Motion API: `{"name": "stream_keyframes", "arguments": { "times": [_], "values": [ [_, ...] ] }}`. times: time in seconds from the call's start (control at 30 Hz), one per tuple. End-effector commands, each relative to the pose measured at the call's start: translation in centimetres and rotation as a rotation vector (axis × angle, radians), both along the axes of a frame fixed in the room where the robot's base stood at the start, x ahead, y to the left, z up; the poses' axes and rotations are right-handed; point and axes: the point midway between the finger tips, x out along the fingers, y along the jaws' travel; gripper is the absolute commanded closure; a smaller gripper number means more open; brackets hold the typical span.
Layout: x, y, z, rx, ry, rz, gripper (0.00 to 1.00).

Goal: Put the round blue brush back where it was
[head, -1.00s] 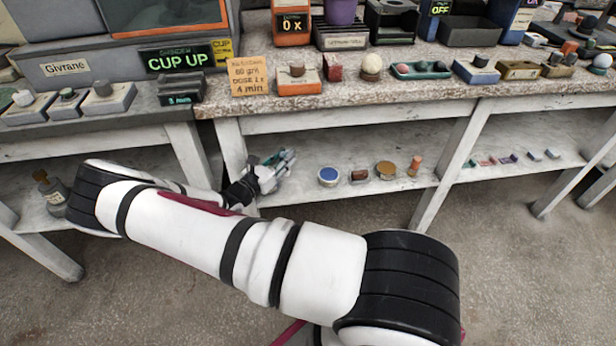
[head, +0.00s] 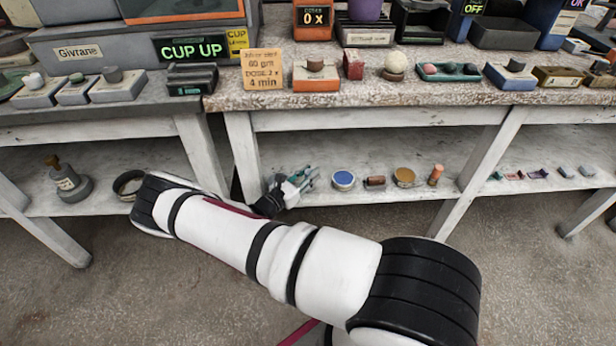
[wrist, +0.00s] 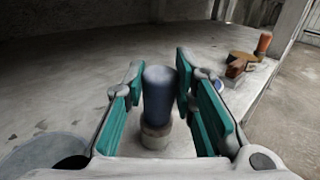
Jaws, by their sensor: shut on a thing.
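My gripper (wrist: 160,78) is shut on an upright thing with a dark blue-grey rounded top and a tan lower part, which looks like the round blue brush (wrist: 158,92). Its foot is close to the pale shelf; I cannot tell whether it touches. In the head view my gripper (head: 308,180) is low over the lower shelf (head: 340,150), left of a round blue-topped thing (head: 343,179). The brush cannot be made out clearly there, as the fingers and arm cover it.
Right of the blue-topped thing stand a brown roll (head: 375,182), an ochre round tin (head: 404,176) and an orange-brown cylinder (head: 436,174). A dark ring-shaped dish (head: 128,184) and a bottle (head: 67,182) are at left. A table leg (head: 475,165) bounds the shelf on the right.

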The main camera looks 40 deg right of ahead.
Motion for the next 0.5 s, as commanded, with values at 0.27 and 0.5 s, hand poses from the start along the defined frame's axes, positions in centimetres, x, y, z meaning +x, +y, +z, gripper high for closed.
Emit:
{"name": "stream_keyframes", "arguments": {
  "times": [0.27,0.5],
  "values": [
    [0.07,0.02,-0.29,-0.001,-0.002,0.0,1.0],
    [0.05,0.02,-0.59,0.0,-0.001,0.001,0.55]
  ]
}}
